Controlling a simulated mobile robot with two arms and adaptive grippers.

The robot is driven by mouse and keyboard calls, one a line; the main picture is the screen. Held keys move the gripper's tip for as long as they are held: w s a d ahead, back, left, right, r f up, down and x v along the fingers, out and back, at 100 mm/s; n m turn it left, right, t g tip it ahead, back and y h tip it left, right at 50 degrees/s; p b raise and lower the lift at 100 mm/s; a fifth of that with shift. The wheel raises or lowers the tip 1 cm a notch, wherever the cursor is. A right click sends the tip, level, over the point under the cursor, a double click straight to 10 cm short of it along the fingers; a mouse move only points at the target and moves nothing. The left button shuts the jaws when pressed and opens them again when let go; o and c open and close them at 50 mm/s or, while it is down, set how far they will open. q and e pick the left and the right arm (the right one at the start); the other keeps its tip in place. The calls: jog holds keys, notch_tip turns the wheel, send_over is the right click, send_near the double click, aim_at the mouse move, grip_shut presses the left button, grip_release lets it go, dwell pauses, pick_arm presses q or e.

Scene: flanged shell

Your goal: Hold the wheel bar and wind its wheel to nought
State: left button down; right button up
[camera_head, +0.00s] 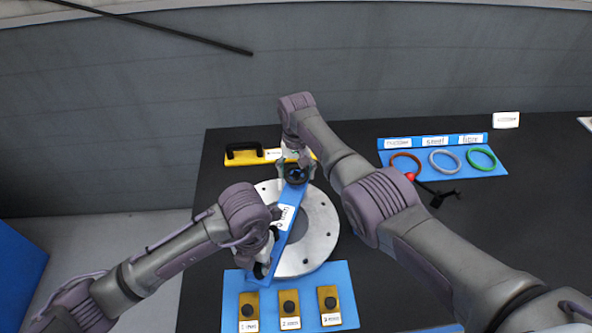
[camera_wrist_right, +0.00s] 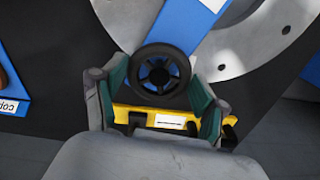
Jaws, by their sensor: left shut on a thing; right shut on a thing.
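The wheel bar (camera_head: 293,203) is a long blue bar with a white label, lying slantwise across the pale grey flange (camera_head: 322,228). Its dark spoked wheel (camera_head: 295,174) sits at the upper end and shows in the right wrist view (camera_wrist_right: 160,72). My left gripper (camera_head: 267,256) is shut on the bar's lower end, and its fingers are partly hidden. My right gripper (camera_head: 294,160) is at the wheel; in the right wrist view its green-lined fingers (camera_wrist_right: 160,88) stand on either side of the wheel, shut on it. No wheel reading is legible.
A yellow bar with a black handle (camera_head: 245,155) lies behind the wheel. A blue board (camera_head: 460,177) with brown, grey and green rings is at right. A blue mat (camera_head: 345,275) with several yellow blocks is in front. A red-tipped black tool (camera_head: 437,196) lies at right.

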aim_at(297, 174)
jog(key=n, duration=0.4)
jog(key=shift+d+n, duration=0.1)
jog(key=shift+n, duration=0.3)
dwell(0.4)
jog(key=o, duration=1.1)
jog(key=shift+o, duration=0.2)
jog(key=shift+r, duration=0.1)
notch_tip(297, 174, up, 12)
